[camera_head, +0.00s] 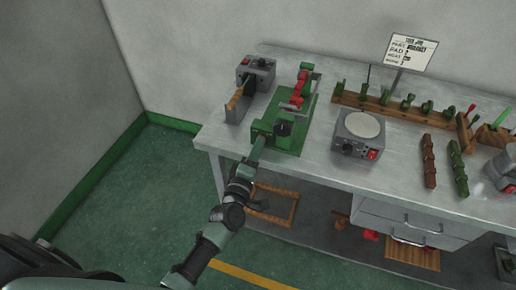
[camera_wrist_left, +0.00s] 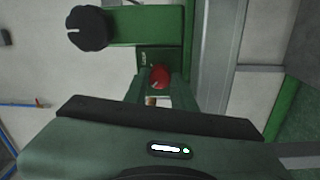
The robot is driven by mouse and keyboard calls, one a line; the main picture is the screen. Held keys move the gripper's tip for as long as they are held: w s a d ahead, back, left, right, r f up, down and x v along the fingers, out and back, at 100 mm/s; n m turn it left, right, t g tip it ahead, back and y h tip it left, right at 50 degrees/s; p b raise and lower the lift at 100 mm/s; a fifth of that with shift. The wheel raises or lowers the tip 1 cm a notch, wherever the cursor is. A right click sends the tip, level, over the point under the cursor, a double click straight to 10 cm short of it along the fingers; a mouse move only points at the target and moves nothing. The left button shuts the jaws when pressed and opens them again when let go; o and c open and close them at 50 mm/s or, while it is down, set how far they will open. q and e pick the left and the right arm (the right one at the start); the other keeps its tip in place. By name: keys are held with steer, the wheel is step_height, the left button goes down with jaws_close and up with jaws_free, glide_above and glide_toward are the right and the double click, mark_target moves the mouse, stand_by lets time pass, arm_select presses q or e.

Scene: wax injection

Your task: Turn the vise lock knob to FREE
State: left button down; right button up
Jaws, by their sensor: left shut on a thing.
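The green vise (camera_head: 291,139) stands at the front edge of the grey bench, with a black knob (camera_head: 283,128) on it. In the left wrist view this black knob (camera_wrist_left: 88,27) is at the upper left, apart from my fingers. A red knob (camera_wrist_left: 159,77) with a pale pointer mark sits on a green block between my left fingertips. My left gripper (camera_head: 258,143) reaches the vise's front left corner and is shut on the red knob. The small lettering beside the knob is too blurred to read. In the head view my gripper hides the red knob. My right gripper is out of view.
A grey box with a switch (camera_head: 258,70) stands behind the vise to the left. A round-topped grey device (camera_head: 358,132) stands to its right. A wooden rack (camera_head: 385,106) and a sign (camera_head: 411,52) are further back. Open floor lies left of the bench.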

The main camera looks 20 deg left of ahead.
arm_select(q)
steer(key=c, duration=1.2)
jaws_free()
steer(key=shift+o, duration=0.2)
